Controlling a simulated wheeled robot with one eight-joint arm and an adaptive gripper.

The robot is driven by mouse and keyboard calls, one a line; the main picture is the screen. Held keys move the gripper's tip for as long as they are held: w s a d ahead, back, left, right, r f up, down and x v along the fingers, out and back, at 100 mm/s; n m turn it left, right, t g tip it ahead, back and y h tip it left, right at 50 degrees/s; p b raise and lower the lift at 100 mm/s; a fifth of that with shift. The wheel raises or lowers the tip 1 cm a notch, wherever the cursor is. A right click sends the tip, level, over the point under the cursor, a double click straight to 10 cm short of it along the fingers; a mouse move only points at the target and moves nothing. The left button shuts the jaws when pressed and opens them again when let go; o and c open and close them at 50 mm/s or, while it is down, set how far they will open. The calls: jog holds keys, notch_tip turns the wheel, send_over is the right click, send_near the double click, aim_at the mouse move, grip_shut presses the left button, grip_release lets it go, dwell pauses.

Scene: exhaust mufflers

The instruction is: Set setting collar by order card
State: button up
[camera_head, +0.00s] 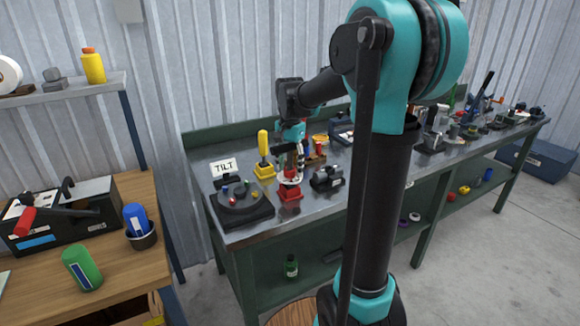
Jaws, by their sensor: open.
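A white card reading "TILT" (223,168) stands at the left end of the metal-topped workbench (325,205). In front of it is a dark round turntable-like device (240,203) with small coloured parts on top. I cannot make out which part is the setting collar. My own arm hides the middle of the bench.
A yellow-handled fixture (264,158) stands just left of my gripper, and a dark motor-like part (327,178) just right. Several tools crowd the bench's right end. A wooden table (120,270) at left holds a green can (82,268) and a black toolbox (62,215).

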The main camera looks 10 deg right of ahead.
notch_tip(320, 180, up, 12)
dwell(0.6)
jog(key=shift+s, duration=0.1)
